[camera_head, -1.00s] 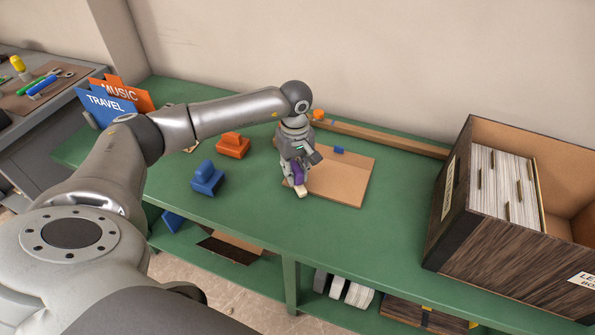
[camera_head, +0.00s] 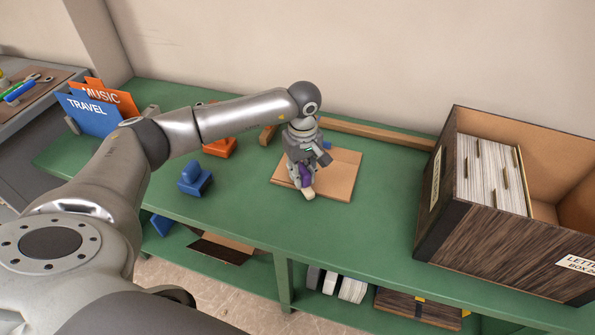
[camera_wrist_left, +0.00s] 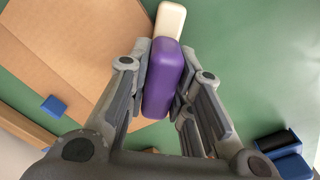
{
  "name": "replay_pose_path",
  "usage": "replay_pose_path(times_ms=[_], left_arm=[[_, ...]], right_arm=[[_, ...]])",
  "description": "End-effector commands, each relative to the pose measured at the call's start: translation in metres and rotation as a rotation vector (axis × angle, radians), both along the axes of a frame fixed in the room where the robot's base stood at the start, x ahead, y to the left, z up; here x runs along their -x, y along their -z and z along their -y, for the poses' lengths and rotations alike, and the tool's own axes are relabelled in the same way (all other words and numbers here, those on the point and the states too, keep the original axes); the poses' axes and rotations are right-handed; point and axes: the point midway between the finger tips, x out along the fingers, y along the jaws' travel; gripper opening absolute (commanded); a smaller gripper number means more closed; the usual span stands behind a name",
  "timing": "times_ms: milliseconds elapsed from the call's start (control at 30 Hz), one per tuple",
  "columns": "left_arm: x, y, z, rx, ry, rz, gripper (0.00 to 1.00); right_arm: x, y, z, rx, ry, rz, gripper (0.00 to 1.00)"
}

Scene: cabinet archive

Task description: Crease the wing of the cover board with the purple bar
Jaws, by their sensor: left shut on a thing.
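The tan cover board (camera_head: 342,182) lies on the green table, with straight lines across it in the left wrist view (camera_wrist_left: 75,52). My left gripper (camera_head: 305,180) is shut on the purple bar (camera_wrist_left: 164,80), and the bar's cream end (camera_wrist_left: 169,18) sticks out beyond the fingers. In the head view the purple bar (camera_head: 305,173) is over the board's left part, its cream end low near the front edge. Whether the bar touches the board is unclear. My arm and gripper hide part of the board. My right gripper is not in view.
A blue block (camera_wrist_left: 54,105) is by the board's back edge, near a wooden rail (camera_head: 375,133). Blue (camera_head: 195,180) and orange (camera_head: 220,146) handled blocks stand left. A large file box (camera_head: 500,230) stands right. Clear table lies in front of the board.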

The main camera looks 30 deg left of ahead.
Motion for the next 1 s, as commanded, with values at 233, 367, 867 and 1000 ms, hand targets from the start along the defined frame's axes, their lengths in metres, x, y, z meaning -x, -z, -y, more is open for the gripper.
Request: replay_pose_path(times_ms=[233, 367, 867, 1000], left_arm=[[-0.003, 0.001, 0.018, 0.002, 0.004, -0.003, 0.02], [-0.004, 0.000, 0.023, 0.000, 0.002, -0.004, 0.02], [-0.010, 0.003, 0.047, 0.000, 0.002, -0.002, 0.02], [-0.011, 0.003, 0.052, 0.001, 0.004, -0.003, 0.02]], right_arm=[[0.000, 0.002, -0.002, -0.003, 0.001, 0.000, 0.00], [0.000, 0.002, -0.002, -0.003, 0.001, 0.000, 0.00], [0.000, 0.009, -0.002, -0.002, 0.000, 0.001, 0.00], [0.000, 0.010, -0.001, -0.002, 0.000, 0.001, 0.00]])
